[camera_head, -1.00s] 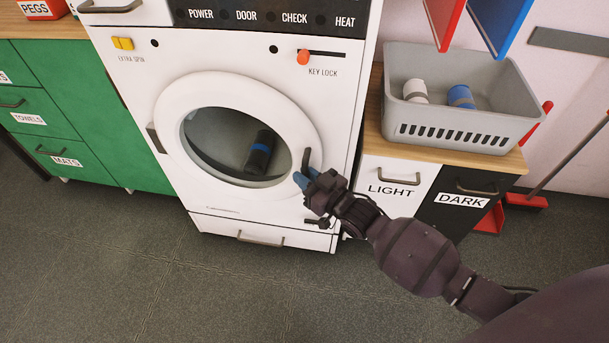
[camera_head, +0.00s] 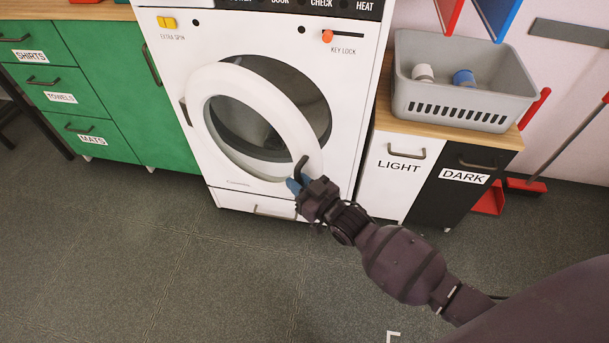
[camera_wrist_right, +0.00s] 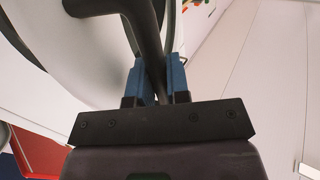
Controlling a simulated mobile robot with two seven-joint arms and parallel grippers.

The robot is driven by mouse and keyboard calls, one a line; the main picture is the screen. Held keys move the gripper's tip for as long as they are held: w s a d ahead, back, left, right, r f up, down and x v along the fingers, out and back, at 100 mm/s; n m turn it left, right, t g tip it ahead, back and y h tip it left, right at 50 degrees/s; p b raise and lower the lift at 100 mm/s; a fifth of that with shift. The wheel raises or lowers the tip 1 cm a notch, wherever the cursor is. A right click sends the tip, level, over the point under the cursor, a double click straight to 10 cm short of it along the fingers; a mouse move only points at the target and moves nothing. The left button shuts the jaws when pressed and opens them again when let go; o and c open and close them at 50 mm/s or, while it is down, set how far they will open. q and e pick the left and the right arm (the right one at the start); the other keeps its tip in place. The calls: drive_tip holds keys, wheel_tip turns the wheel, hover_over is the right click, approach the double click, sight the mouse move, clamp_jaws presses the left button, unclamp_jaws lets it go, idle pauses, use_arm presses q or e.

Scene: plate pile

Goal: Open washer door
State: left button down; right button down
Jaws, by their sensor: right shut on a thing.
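The white washer (camera_head: 352,75) stands in the middle of the head view. Its round white door (camera_head: 205,125) is partly open, swung out from the drum opening with its hinge at the left. My right gripper (camera_head: 295,186) is shut on the black door handle (camera_head: 301,165) at the door's lower right edge. In the right wrist view, the blue fingertips (camera_wrist_right: 157,80) sit on both sides of the dark handle bar (camera_wrist_right: 143,30). A pale thing, unclear through the glass, shows inside the drum. My left gripper is not in view.
Green drawers (camera_head: 120,90) stand left of the washer. The grey floor (camera_head: 130,260) ahead of the washer is clear.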

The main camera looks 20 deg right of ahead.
drive_tip(key=s+a, duration=0.2)
drive_tip(key=a, duration=0.7)
drive_tip(key=s+a+p, duration=0.1)
drive_tip(key=s+a, duration=0.2)
drive_tip(key=a, duration=0.7)
drive_tip(key=c, duration=1.4)
unclamp_jaws()
drive_tip(key=shift+s, duration=0.15)
